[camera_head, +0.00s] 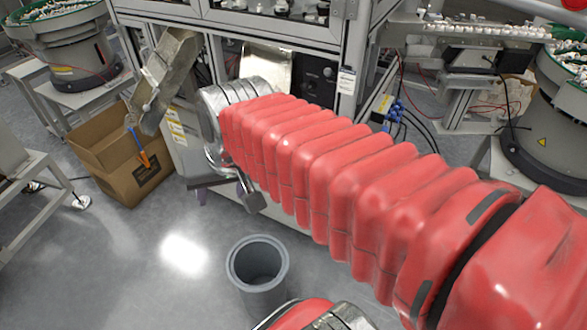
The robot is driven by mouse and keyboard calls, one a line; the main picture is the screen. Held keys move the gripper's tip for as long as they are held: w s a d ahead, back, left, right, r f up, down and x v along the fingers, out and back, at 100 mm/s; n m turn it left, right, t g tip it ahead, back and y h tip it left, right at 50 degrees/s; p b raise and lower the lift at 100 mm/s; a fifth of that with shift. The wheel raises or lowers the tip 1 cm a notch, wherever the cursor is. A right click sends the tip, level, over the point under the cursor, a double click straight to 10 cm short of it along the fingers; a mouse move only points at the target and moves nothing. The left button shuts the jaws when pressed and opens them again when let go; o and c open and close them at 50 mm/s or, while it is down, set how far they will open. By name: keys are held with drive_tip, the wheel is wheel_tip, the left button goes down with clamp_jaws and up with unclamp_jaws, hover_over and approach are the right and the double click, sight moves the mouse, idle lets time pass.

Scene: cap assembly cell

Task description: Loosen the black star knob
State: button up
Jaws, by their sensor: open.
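I cannot make out the black star knob; it may be hidden behind my red-sleeved arm or too small to tell. My arm reaches from the lower right to the machine front, ending in a silver-wrapped wrist. Below the wrist, a curved grey metal part with a dark block at its end shows as part of my gripper (236,180). Its fingertips are mostly hidden, and I see nothing held there. The gripper end is in front of the machine's lower panels, and I cannot tell whether it touches anything.
A metal chute (168,75) slopes down over an open cardboard box (125,155) on the left. A grey bin (257,266) stands on the floor in front. Feeder bowls stand at the far left (75,45) and right (560,125).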

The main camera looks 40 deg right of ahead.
drive_tip(key=w+d+f+m+g+y, duration=0.1)
drive_tip(key=w+d+f+m, duration=0.2)
drive_tip(key=w+d+m, duration=0.45)
drive_tip(key=w+d+f+m, duration=0.3)
drive_tip(key=w+d+m, duration=0.2)
drive_tip(key=d, duration=0.5)
drive_tip(key=d+f+m, duration=0.5)
drive_tip(key=d+f, duration=0.1)
drive_tip(key=d, duration=0.3)
drive_tip(key=d+f+m+y, duration=0.1)
drive_tip(key=d+f+m, duration=0.5)
drive_tip(key=d, duration=0.4)
drive_tip(key=shift+w+d+f, duration=0.25)
drive_tip(key=shift+w+d, duration=0.05)
drive_tip(key=shift+w, duration=0.05)
drive_tip(key=shift+f, duration=0.1)
drive_tip(key=x, duration=1.3)
drive_tip(key=shift+w+f, duration=0.2)
drive_tip(key=shift+w, duration=0.15)
drive_tip(key=shift+a, duration=0.15)
